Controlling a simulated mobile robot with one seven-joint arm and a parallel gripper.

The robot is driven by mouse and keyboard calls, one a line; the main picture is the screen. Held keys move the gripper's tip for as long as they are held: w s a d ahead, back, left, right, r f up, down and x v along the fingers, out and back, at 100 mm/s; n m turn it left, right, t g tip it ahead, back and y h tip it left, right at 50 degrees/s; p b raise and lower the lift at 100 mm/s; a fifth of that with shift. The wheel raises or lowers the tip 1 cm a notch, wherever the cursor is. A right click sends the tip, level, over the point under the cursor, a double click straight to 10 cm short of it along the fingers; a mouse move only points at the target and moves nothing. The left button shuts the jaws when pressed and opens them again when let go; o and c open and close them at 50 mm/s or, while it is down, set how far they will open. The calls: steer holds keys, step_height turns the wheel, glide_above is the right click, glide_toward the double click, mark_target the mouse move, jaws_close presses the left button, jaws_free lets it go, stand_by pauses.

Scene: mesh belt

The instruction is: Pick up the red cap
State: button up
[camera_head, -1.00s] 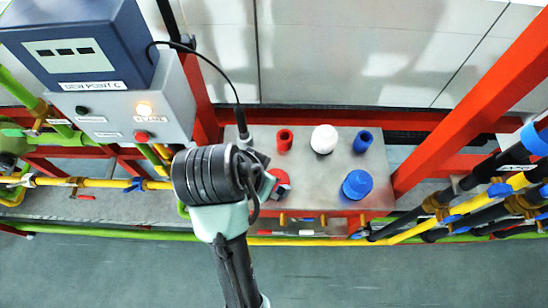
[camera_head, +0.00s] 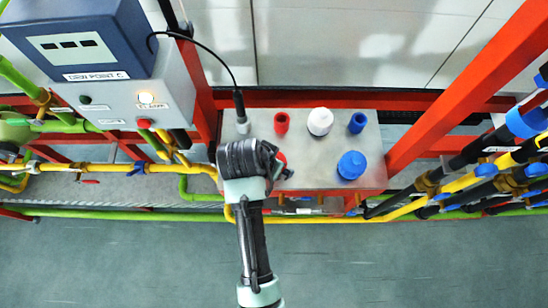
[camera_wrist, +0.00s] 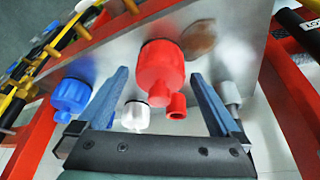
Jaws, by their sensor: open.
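The red cap (camera_wrist: 158,72), wide with a narrower knob, stands on the metal table and looms large in the wrist view. In the head view only a sliver of the red cap (camera_head: 281,158) shows beside my wrist. My gripper (camera_wrist: 160,75) is open, with one blue-grey finger on each side of the red cap in the picture. I cannot tell whether the fingertips reach down beside it. No contact is visible. In the head view my arm hides the fingers.
On the metal table (camera_head: 309,176) stand a small red cylinder (camera_head: 282,123), a white cap (camera_head: 320,121), a small blue cylinder (camera_head: 357,122) and a blue cap (camera_head: 351,165). A cabled grey plug (camera_head: 241,112) stands left. A control box (camera_head: 110,105), red frame (camera_head: 470,80) and pipes surround it.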

steer(key=shift+x, duration=1.05)
steer(key=c, duration=1.3)
steer(key=shift+r, duration=0.15)
